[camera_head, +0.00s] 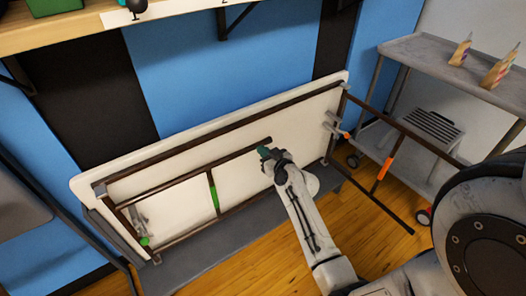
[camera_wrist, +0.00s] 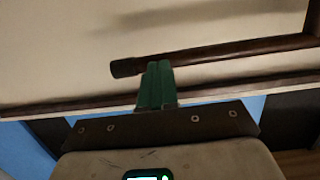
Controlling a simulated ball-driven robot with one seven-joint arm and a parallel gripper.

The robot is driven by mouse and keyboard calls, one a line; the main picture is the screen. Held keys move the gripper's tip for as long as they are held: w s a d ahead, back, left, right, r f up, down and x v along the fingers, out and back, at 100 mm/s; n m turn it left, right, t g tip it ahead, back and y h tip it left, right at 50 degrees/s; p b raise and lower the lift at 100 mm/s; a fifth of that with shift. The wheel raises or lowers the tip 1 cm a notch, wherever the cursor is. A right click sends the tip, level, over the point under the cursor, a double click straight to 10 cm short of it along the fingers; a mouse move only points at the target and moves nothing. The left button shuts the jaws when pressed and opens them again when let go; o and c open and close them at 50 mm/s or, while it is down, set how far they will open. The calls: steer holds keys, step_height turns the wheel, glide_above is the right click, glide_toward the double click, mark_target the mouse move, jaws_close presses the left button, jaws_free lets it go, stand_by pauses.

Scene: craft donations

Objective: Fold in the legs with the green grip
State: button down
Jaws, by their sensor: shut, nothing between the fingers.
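A folding table (camera_head: 82,184) stands on its long edge, its pale underside facing me. Its left legs (camera_head: 165,185), with a green grip (camera_head: 214,197) on the crossbar, lie close along the underside. I cannot tell whether they touch it. The right legs (camera_head: 400,128), with an orange grip (camera_head: 385,168), stick out towards me. My gripper (camera_head: 265,152) is at the free end of the upper green-grip leg. In the wrist view its green fingers (camera_wrist: 156,85) are together and empty, just beside or against the dark leg tip (camera_wrist: 125,68); contact is unclear.
A grey bench (camera_head: 250,222) runs under the table. A grey cart (camera_head: 425,60) with paper bags (camera_head: 500,70) stands at the right, near the orange-grip legs. A wooden shelf (camera_head: 60,38) is above left. The wooden floor (camera_head: 265,265) in front is mostly clear.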

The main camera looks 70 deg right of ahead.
steer(key=shift+w+d, duration=0.1)
steer(key=shift+w, duration=0.05)
steer(key=shift+r+b+x, duration=0.15)
steer(key=shift+b+x, duration=0.2)
steer(key=shift+x, duration=0.4)
steer(key=shift+r+b+x, duration=0.15)
steer(key=shift+b+x, duration=0.2)
steer(key=shift+x, duration=0.4)
